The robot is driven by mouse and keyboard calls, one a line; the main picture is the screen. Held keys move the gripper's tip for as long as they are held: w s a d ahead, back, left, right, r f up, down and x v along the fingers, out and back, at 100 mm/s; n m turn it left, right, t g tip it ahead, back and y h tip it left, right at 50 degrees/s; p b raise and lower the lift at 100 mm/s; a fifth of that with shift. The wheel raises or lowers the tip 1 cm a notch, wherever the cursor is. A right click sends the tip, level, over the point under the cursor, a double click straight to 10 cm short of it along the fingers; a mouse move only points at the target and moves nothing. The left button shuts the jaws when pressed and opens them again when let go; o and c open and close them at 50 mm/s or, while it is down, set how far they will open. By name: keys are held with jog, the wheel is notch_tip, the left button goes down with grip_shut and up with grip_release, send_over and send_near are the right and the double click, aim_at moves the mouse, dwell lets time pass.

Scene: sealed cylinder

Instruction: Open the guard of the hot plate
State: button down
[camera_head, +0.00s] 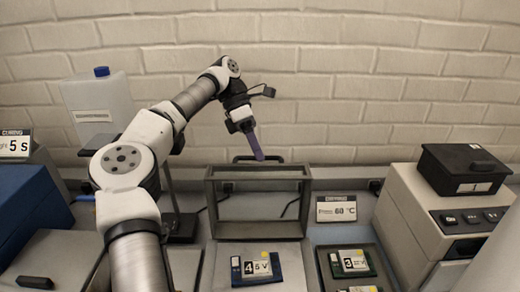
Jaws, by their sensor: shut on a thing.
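The guard (212,205) is a grey box-like frame with a see-through front, standing in the middle of the bench. A dark bar handle (276,157) sticks up at its top edge. My gripper (260,156) comes down from the upper left, its purple fingers shut on the handle. The fingertips hide part of the handle. A blue board labelled 45 V (257,268) lies in front of the guard. I cannot tell the guard's hinge side from this view.
A grey unit (405,205) with a black box (464,170) on top stands at the right. A green board (350,263) lies in a tray front right. A white canister (99,103) and a blue box (35,208) are at the left. A brick wall closes the back.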

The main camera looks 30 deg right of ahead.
jog(key=shift+w+d+f, duration=0.2)
jog(key=shift+w+f, duration=0.1)
jog(key=shift+f, duration=0.35)
jog(key=shift+g, duration=0.3)
jog(key=c, duration=1.5)
grip_release()
jog(key=shift+w, duration=0.1)
jog(key=shift+r, duration=0.15)
jog(key=shift+r, duration=0.1)
